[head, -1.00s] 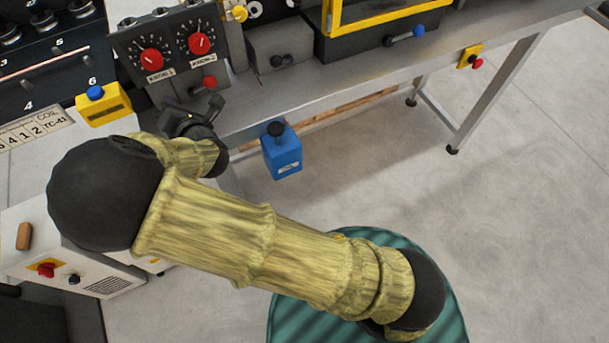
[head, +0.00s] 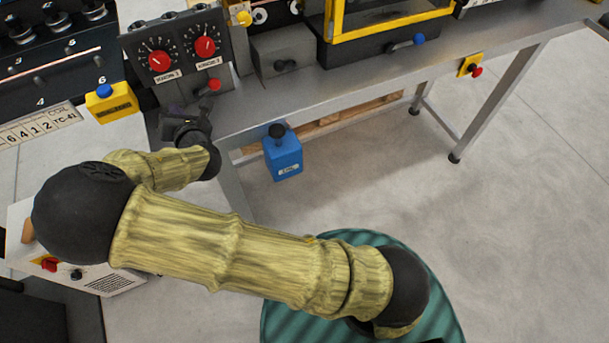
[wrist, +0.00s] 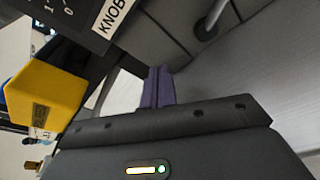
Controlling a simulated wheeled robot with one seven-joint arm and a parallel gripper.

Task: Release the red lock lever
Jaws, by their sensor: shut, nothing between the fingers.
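A red-tipped lever (head: 214,84) sticks out below the two dials of the grey panel (head: 130,50), over the left end of the bench. I take it for the lock lever, though its lock is not clearly seen. My gripper (head: 205,106) is just below the lever in the head view and looks apart from it. In the wrist view my gripper's purple-grey fingers (wrist: 158,86) are together with nothing between them. No red shows in the wrist view. A grey rod (wrist: 214,14) stands ahead to the right there; I cannot tell whether it is the lever.
A yellow box with a blue button (head: 111,101) stands left of my gripper; it also shows in the wrist view (wrist: 45,95). A grey box (head: 283,50) sits on the metal bench (head: 340,88). A blue container (head: 283,155) is below the bench front. Floor at right is clear.

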